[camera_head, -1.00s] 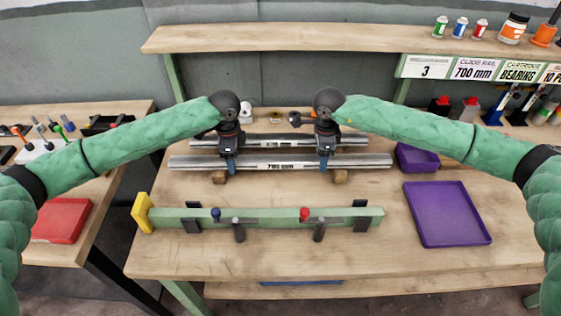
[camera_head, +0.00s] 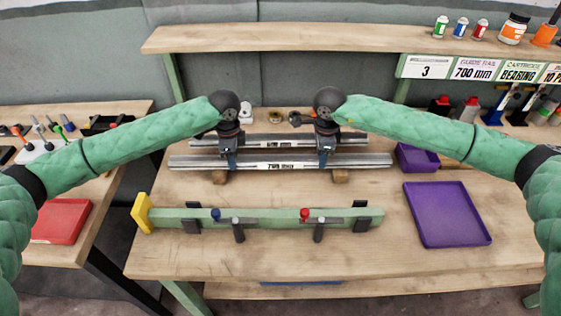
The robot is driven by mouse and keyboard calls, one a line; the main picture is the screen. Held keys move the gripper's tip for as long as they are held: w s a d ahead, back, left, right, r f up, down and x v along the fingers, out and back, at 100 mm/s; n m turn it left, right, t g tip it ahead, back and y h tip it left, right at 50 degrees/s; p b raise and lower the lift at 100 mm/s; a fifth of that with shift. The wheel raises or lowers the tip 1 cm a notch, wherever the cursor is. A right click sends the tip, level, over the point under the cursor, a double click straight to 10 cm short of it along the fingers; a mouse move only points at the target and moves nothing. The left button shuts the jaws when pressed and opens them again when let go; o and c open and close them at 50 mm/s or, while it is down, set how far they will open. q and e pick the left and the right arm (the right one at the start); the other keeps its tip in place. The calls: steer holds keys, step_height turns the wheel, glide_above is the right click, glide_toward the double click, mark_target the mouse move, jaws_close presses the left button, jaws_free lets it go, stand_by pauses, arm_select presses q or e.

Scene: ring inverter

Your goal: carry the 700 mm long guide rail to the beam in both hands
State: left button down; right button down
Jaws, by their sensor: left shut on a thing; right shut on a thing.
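The guide rail (camera_head: 280,162) is a long silver bar with a white label that appears to read 700 mm. It lies across small wooden blocks (camera_head: 340,176) on the workbench. My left gripper (camera_head: 229,160) is shut on the rail left of its label. My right gripper (camera_head: 325,159) is shut on it right of the label. The jaws partly hide the rail. The green beam (camera_head: 268,217) lies nearer the front edge, parallel to the rail, with a yellow end plate (camera_head: 143,213) at its left. Clamps with a blue knob (camera_head: 215,214) and a red knob (camera_head: 305,214) sit on the beam.
A second silver rail (camera_head: 278,141) lies just behind the held one. A purple tray (camera_head: 447,214) and a purple bin (camera_head: 417,157) are to the right. A shelf (camera_head: 300,38) runs along the back. Bare bench separates the rail and beam.

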arm_select(q)
steer(key=shift+r, duration=0.25)
arm_select(e)
steer(key=shift+r, duration=0.3)
